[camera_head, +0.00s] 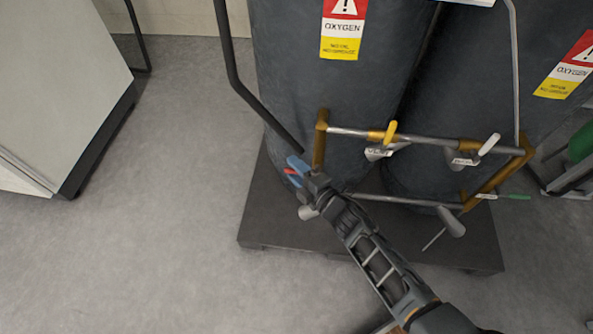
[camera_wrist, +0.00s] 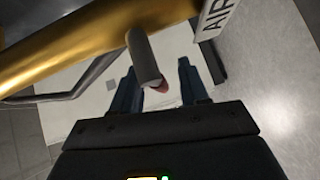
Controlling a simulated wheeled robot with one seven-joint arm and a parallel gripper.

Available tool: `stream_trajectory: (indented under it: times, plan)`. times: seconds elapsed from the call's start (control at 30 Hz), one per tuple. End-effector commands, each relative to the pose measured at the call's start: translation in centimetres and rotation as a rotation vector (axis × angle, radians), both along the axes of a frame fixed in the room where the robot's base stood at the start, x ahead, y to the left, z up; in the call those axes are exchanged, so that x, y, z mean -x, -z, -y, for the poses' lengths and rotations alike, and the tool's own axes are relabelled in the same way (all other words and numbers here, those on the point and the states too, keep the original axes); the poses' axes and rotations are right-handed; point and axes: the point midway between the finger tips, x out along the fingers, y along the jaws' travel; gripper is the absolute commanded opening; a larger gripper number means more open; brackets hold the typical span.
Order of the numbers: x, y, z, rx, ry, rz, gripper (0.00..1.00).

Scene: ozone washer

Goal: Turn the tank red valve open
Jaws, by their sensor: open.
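A small red part (camera_head: 290,171), likely the red valve's handle, shows between the blue fingertips of my gripper (camera_head: 295,172) in the head view. My gripper is open, at the left end of the gold and steel piping in front of the tanks. In the wrist view, red also shows (camera_wrist: 187,92) by the right finger of my gripper (camera_wrist: 160,88). A grey cylinder (camera_wrist: 143,58) on the gold pipe (camera_wrist: 90,45) hangs in front of the fingers and hides part of the red piece. I cannot tell whether the fingers touch it.
Dark oxygen tanks (camera_head: 318,90) stand on a dark pallet (camera_head: 270,225). The piping also carries a yellow handle (camera_head: 390,131), a white handle (camera_head: 489,144) and a green handle (camera_head: 514,196). A dark bent pipe (camera_head: 245,92) passes just above my gripper. The floor (camera_head: 150,240) at left is clear.

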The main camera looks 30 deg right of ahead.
Motion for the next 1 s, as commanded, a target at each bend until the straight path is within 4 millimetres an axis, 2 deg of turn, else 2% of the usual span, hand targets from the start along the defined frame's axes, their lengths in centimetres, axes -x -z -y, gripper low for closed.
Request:
stream_trajectory:
  times: [0.23, 0.7, 1.0]
  plan:
    - [-0.02, 0.03, -0.02, 0.000, 0.000, -0.001, 0.43]
    - [0.00, 0.04, 0.01, 0.000, 0.001, -0.001, 0.00]
    - [0.02, 0.06, 0.00, 0.000, 0.001, -0.001, 0.00]
